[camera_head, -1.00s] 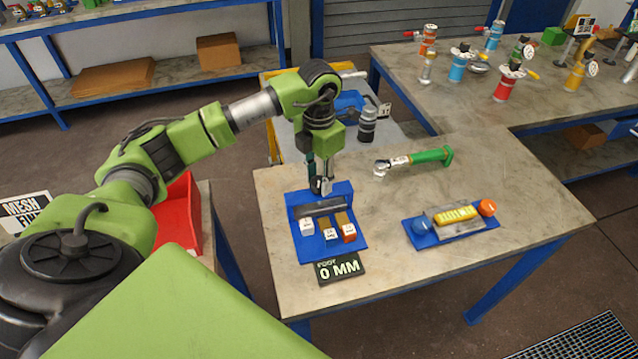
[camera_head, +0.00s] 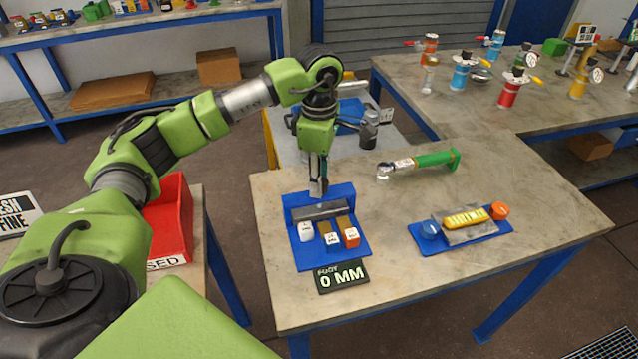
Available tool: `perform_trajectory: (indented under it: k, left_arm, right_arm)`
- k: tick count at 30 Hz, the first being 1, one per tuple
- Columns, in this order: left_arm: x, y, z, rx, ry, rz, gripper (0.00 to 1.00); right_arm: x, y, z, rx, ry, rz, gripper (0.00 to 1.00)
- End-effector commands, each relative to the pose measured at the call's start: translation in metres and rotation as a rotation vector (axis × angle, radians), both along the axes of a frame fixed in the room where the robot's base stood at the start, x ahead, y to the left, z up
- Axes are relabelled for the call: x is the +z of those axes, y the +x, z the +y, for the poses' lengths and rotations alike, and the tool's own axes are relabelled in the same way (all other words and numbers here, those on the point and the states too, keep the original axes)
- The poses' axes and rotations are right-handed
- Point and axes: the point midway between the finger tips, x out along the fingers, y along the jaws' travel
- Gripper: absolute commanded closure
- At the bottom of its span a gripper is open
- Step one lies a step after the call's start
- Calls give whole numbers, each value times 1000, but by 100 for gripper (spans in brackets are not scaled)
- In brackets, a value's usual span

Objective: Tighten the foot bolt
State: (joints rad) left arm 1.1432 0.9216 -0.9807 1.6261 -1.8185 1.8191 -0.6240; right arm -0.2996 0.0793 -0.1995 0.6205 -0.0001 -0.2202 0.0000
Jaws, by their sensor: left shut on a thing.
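My left gripper (camera_head: 318,180) points down at the back edge of the blue stand (camera_head: 294,256). It is shut on a small grey piece (camera_head: 318,188), mostly hidden by the fingers; I cannot tell what it is or whether it touches the stand. The stand holds a grey bar and three tagged blocks: white (camera_head: 306,232), white-and-blue (camera_head: 331,239) and orange (camera_head: 351,238). A sign reading "FOOT 0 MM" (camera_head: 342,276) lies in front. A green-handled wrench (camera_head: 436,159) lies on the table at right. I cannot make out the foot bolt. My right gripper is not in view.
A blue tray (camera_head: 430,247) with a blue knob, yellow block and orange knob sits at right on the table (camera_head: 540,215). A red bin (camera_head: 170,220) stands at left. A cart (camera_head: 385,140) is behind. Flanged vessels (camera_head: 508,92) stand on the far bench. The table's middle is clear.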

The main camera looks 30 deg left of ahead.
Motion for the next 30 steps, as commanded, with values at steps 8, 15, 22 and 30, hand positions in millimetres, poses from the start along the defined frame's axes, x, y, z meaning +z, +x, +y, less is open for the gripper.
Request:
perform_trajectory:
  k: [8,15,22,30]
  left_arm:
    - [-2,1,0,-261,0,-2,92]
    - [-1,1,0,-489,-1,-3,92]
    - [-1,1,0,-707,0,-3,92]
    - [0,1,0,-963,0,-3,92]
  right_arm:
    - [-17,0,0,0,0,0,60]
    - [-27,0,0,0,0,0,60]
    - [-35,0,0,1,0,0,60]
    - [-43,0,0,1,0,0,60]
